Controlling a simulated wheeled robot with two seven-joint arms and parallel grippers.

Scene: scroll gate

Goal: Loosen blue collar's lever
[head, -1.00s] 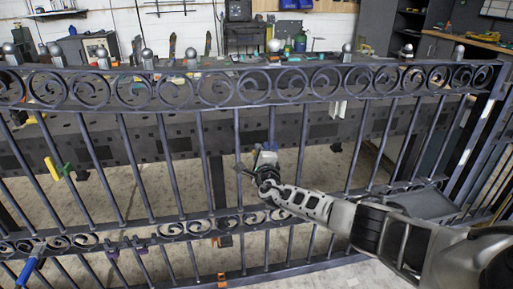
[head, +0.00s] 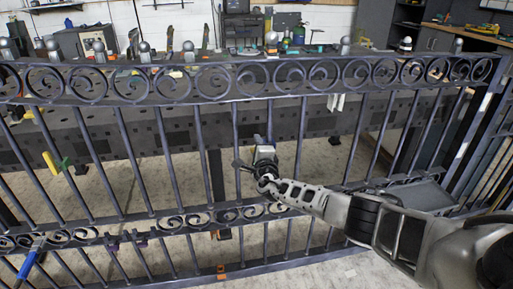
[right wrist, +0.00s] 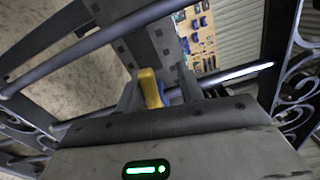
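My right gripper (head: 262,155) is at the bars near the middle of the gate in the head view. In the right wrist view its two fingers (right wrist: 160,90) stand apart, with a yellow lever-like piece (right wrist: 150,88) between them, nearer the left finger. A small blue part (right wrist: 174,94) shows just right of the yellow piece; it may be the blue collar, mostly hidden behind the gripper. I cannot tell whether the fingers touch the lever. Another blue piece (head: 28,266) sits low at the far left of the gate. My left gripper is not in view.
The dark metal gate (head: 205,165) has close upright bars and scroll bands. A yellow-green piece (head: 56,163) is on a left bar, purple parts (head: 125,241) on the lower rail, an orange part (head: 221,272) below. A cluttered workbench stands behind.

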